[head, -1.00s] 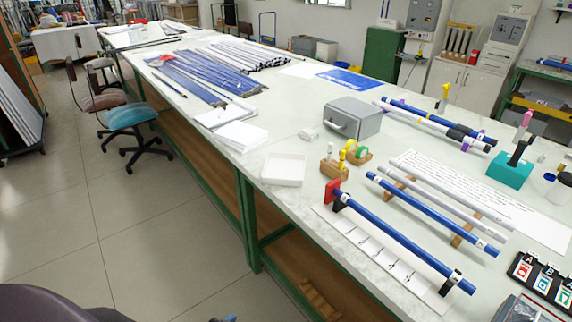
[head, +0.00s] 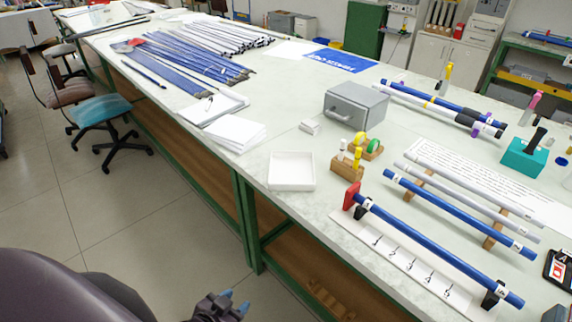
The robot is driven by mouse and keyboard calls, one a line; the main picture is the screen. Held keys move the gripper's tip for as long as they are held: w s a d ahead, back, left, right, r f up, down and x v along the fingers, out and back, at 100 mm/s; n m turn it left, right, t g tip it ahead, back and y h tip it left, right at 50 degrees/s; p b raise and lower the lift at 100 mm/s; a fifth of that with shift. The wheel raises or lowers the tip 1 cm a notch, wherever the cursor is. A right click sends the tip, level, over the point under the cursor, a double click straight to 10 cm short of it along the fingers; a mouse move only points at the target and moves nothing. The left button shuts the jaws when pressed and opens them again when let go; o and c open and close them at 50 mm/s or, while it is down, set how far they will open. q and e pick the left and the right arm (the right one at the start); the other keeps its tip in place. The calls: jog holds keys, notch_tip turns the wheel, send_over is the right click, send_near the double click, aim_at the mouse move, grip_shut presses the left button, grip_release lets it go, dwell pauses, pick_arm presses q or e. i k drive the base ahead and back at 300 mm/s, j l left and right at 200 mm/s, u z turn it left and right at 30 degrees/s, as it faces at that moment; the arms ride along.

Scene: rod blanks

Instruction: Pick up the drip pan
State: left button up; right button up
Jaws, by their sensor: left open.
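The drip pan (head: 291,172) looks like the shallow white square tray near the front edge of the long table, left of the small wooden block with markers. It is empty and lies flat. My left gripper (head: 234,303) shows at the bottom of the head view, with blue fingertips. It is open and empty, over the floor side of the table, in front of and apart from the pan. My right gripper is out of view.
A grey metal box (head: 356,106), a wooden holder (head: 347,165) and rolls of tape stand right of the pan. Blue rods (head: 432,246) lie on supports farther right. Papers (head: 234,132) lie left of the pan. The table's green-framed edge runs in front.

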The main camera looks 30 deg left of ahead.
aim_at(288, 170)
jog(key=i+j, duration=0.1)
jog(key=j, duration=0.35)
jog(key=i+j, duration=0.1)
jog(key=j, duration=0.3)
jog(key=i+j, duration=0.1)
jog(key=j, duration=0.35)
jog(key=i+j, duration=0.15)
jog(key=j, duration=0.25)
jog(key=z, duration=0.05)
